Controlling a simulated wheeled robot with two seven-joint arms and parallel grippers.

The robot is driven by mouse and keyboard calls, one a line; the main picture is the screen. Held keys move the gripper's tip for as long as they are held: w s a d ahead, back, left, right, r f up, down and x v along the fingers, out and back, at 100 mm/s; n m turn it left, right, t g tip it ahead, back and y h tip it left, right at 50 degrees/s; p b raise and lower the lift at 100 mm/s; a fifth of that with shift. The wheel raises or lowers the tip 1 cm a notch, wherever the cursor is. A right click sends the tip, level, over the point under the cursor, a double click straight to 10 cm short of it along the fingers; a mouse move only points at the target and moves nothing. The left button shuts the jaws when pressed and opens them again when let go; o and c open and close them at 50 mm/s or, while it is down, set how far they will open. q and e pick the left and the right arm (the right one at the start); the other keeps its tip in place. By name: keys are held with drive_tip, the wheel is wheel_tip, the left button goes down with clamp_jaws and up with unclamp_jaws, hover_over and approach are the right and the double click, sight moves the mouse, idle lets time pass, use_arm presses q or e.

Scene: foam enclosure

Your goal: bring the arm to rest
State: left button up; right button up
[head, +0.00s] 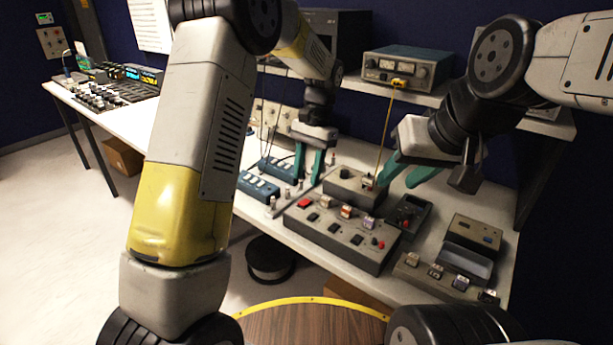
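My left gripper (308,178) hangs over the workbench in the middle of the view, its two teal fingers pointing down. A gap shows between them and nothing is in it. The fingertips are just behind the grey control box with buttons (340,233), beside small metal posts. I cannot tell whether they touch anything. My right gripper (388,184) is further right, its teal fingers pointing left and down, spread apart and empty. Its tips are near a small grey box (355,187) with a yellow cable; I cannot tell if they touch it.
The white workbench (240,207) holds blue switch boxes (258,186), a dark meter (408,216) and a grey box with a tray (471,245). A shelf behind carries a blue-grey instrument (407,68). A black reel (270,260) and wooden round top (310,328) are below.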

use_arm(q)
drive_tip(key=shift+w+d+r, duration=0.1)
drive_tip(key=shift+r, duration=0.45)
drive_tip(key=s+a+r+n+t+h, duration=0.35)
drive_tip(key=s+a+r, duration=0.45)
drive_tip(key=s+r, duration=0.3)
drive_tip(key=s+a+r+n+t, duration=0.1)
drive_tip(key=s+a+t, duration=0.1)
drive_tip(key=s, duration=0.4)
drive_tip(key=s+a+r+n+t, duration=0.1)
drive_tip(key=s+a+n+t, duration=0.1)
drive_tip(key=s, duration=0.4)
drive_tip(key=shift+s+a+t, duration=0.15)
drive_tip(key=shift+a+t, duration=0.15)
drive_tip(key=shift+t, duration=0.25)
